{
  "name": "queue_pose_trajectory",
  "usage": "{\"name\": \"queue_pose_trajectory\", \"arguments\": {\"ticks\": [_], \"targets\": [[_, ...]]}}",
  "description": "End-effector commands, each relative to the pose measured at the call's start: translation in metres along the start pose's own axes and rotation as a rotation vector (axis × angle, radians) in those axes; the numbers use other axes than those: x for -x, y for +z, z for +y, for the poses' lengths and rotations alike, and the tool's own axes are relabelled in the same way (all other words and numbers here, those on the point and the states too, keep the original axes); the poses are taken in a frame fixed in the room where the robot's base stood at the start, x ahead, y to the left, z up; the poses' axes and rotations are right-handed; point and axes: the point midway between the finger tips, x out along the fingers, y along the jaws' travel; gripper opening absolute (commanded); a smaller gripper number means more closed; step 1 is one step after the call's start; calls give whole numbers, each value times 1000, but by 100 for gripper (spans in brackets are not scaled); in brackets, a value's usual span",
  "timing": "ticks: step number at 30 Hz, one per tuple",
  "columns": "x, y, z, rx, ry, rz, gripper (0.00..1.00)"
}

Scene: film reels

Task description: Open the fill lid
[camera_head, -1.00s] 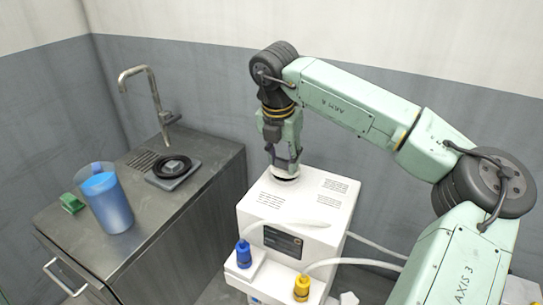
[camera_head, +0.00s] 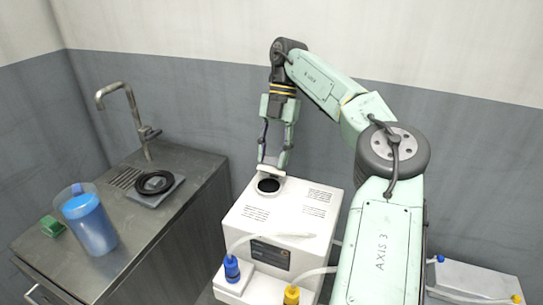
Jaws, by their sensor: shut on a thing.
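The white machine (camera_head: 258,228) stands in the middle, with a dark round fill opening (camera_head: 268,185) showing in its top. The white fill lid (camera_head: 271,170) is raised at the back edge of the opening and tilted. My gripper (camera_head: 272,160) is above the back of the opening, with its fingers closed on the lid. The lid partly hides the fingertips, and the far side of the lid is not visible.
A steel counter (camera_head: 150,245) at left holds a blue-filled jug (camera_head: 90,224), a green block (camera_head: 52,226), a black ring on a grey plate (camera_head: 155,184) and a tap (camera_head: 135,115). Blue (camera_head: 231,268) and yellow (camera_head: 291,295) connectors with pale hoses sit at the machine's front.

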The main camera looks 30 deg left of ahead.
Motion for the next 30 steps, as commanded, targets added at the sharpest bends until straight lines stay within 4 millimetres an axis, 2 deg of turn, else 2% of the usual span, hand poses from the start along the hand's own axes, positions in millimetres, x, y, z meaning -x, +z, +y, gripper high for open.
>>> {"name": "queue_pose_trajectory", "arguments": {"ticks": [19, 20, 28, 30], "targets": [[1, 2, 0, 0, -1, 36, 0], [1, 2, 0, 0, -1, 36, 38], [1, 2, 0, 0, -1, 36, 56], [1, 2, 0, 0, -1, 36, 57]]}}
